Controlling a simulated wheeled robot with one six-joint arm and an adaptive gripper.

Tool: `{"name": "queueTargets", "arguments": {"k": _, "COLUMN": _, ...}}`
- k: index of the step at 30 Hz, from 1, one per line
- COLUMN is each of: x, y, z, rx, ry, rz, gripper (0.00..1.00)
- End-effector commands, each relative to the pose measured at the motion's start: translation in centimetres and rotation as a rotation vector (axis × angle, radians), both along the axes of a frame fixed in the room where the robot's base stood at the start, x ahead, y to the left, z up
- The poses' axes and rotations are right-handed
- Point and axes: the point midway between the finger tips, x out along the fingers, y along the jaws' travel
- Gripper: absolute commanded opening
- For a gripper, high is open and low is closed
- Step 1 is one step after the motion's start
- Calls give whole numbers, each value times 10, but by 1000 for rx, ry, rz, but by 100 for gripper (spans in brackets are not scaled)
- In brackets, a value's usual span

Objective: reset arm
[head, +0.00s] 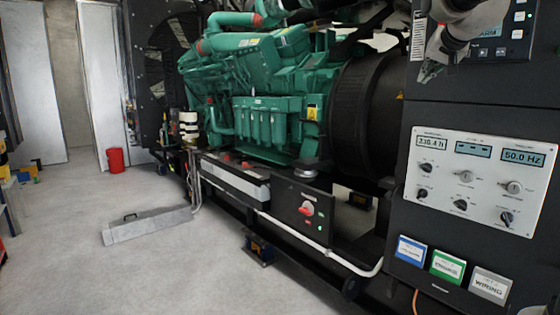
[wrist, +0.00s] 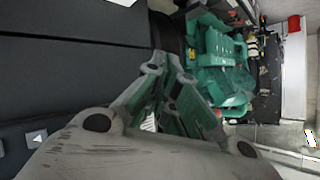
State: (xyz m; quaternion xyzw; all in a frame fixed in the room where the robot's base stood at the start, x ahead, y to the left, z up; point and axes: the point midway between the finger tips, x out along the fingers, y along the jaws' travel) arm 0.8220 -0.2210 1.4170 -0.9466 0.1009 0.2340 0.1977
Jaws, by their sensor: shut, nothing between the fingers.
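My gripper (wrist: 168,68) shows large in the wrist view, its grey fingers drawn together with nothing between them. In that view it is in front of a dark cabinet face and the green engine (wrist: 215,70), touching neither as far as I can tell. In the head view, grey parts of my arm show at the upper right, in front of the control cabinet (head: 400,240). The picture does not clearly show how far the arm is from the cabinet.
The green engine (head: 265,85) fills the middle of the head view. A red rotary switch (head: 307,209) is on a low black box. A grey metal channel (head: 150,225) lies on the floor. A red bucket (head: 115,160) stands farther back. The floor at left is mostly clear.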

Motion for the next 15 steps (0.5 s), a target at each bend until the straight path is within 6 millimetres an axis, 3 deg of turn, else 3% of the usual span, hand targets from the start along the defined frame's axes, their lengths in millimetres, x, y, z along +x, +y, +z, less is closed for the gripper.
{"name": "queueTargets", "arguments": {"k": 1, "x": -23, "y": 5, "z": -34, "rx": -28, "ry": 92, "rz": 27, "gripper": 0}}
{"name": "queueTargets", "arguments": {"k": 3, "x": -59, "y": 13, "z": -81, "rx": -70, "ry": 223, "rz": 78, "gripper": 0}}
{"name": "queueTargets", "arguments": {"k": 6, "x": -119, "y": 27, "z": -140, "rx": -115, "ry": 392, "rz": 154, "gripper": 0}}
{"name": "queueTargets", "arguments": {"k": 12, "x": -252, "y": 51, "z": -239, "rx": -175, "ry": 660, "rz": 306, "gripper": 0}}
{"name": "queueTargets", "arguments": {"k": 15, "x": -311, "y": 60, "z": -278, "rx": -188, "ry": 744, "rz": 360, "gripper": 0}}
